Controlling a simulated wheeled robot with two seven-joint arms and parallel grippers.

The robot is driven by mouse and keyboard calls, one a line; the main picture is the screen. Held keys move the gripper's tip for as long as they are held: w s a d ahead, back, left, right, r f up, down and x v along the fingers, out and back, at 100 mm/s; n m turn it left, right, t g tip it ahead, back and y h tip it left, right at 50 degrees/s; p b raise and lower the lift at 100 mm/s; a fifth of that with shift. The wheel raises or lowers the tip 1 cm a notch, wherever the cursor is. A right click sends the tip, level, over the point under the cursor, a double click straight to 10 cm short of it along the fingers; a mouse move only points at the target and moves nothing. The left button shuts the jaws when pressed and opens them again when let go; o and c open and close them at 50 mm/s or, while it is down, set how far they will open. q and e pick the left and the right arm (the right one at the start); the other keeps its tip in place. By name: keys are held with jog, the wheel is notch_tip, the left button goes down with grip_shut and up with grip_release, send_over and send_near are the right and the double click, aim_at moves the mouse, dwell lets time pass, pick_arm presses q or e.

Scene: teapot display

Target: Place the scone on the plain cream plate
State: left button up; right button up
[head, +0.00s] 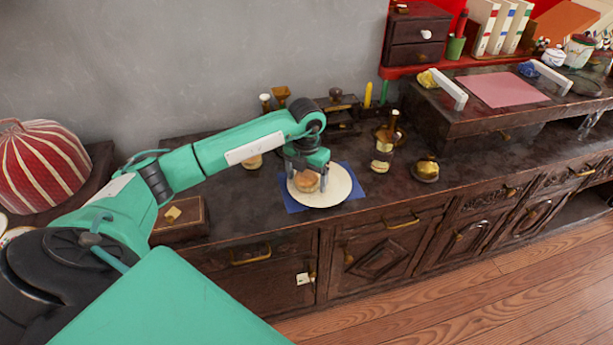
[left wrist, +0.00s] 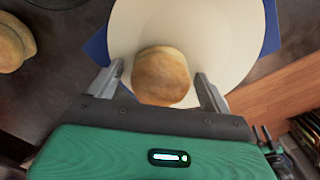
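The scone (head: 306,182) is round and golden brown. It rests on the plain cream plate (head: 338,193), left of the plate's middle in the head view. My left gripper (head: 308,184) points down over the plate, with a finger on each side of the scone. In the left wrist view, the scone (left wrist: 160,75) sits between the fingertips (left wrist: 160,82), with a gap on both sides, so the gripper is open. The cream plate (left wrist: 190,22) lies beneath it.
A blue cloth (head: 291,199) lies under the plate on the dark wooden cabinet. Another bun (head: 253,162) is behind my left arm. A brass-topped bottle (head: 383,148) and a small golden pot (head: 426,170) stand to the right. A wooden box (head: 181,218) is at the left.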

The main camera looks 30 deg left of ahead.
aim_at(307, 173)
pick_arm(q)
notch_tip(307, 173, up, 12)
jog(key=shift+r, duration=0.15)
dwell(0.6)
dwell(0.3)
